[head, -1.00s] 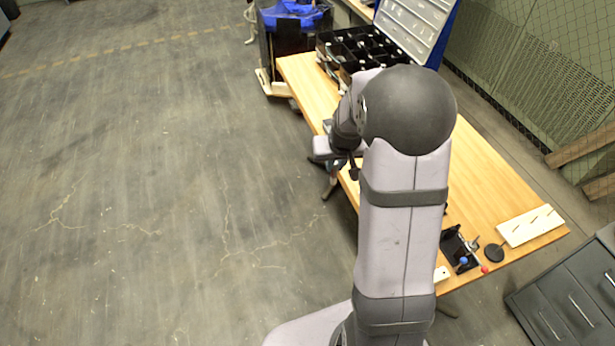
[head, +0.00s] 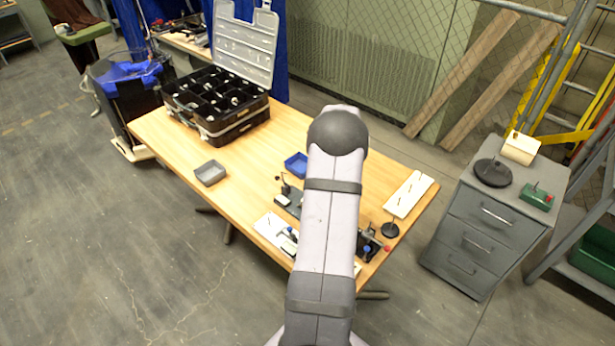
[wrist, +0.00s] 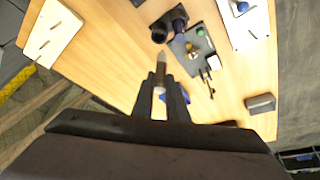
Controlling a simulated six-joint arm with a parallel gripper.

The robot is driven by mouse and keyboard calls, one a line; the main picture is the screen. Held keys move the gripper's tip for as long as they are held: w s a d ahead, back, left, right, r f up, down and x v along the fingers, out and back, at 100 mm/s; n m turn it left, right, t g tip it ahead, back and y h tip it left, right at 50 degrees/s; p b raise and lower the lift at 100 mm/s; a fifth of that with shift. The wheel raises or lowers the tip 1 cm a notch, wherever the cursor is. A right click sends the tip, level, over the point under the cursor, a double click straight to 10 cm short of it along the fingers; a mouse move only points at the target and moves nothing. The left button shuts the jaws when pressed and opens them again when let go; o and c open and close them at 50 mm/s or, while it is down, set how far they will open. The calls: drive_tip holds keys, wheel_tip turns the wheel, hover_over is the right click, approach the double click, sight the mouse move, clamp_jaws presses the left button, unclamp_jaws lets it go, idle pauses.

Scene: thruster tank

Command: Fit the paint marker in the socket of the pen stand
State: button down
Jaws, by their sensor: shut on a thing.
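In the wrist view my gripper (wrist: 160,84) is shut on a slim marker (wrist: 160,66), held between the fingertips with its grey pointed end sticking out past them. The marker's rear is hidden by the fingers. A dark round holder (wrist: 160,33) stands on the table beyond the marker's tip, apart from it; it may be the pen stand, but I cannot make out its socket. In the head view my arm hides the gripper, the marker and this holder.
A dark plate with small fittings (wrist: 193,50) lies right of the holder. A blue tray (head: 297,163), a grey tray (head: 210,173), a white pegged board (head: 409,195) and an open organizer case (head: 215,125) are on the table. A black round base (head: 390,231) stands near its edge.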

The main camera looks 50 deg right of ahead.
drive_tip(key=shift+s+d+f, duration=0.15)
drive_tip(key=shift+s+d, duration=0.2)
drive_tip(key=shift+d, duration=0.1)
drive_tip(key=shift+f, duration=0.1)
drive_tip(key=shift+f+b, duration=1.15)
drive_tip(key=shift+f, duration=0.7)
drive_tip(key=shift+a+f+b, duration=0.1)
drive_tip(key=shift+f+b, duration=1.15)
drive_tip(key=shift+b, duration=0.15)
idle(0.6)
drive_tip(key=shift+f, duration=0.3)
drive_tip(key=shift+f+b, duration=0.3)
drive_tip(key=shift+b, duration=0.2)
drive_tip(key=shift+f+b, duration=0.3)
drive_tip(key=shift+f, duration=0.05)
drive_tip(key=shift+f+b, duration=0.3)
drive_tip(key=shift+b, duration=0.1)
idle(0.6)
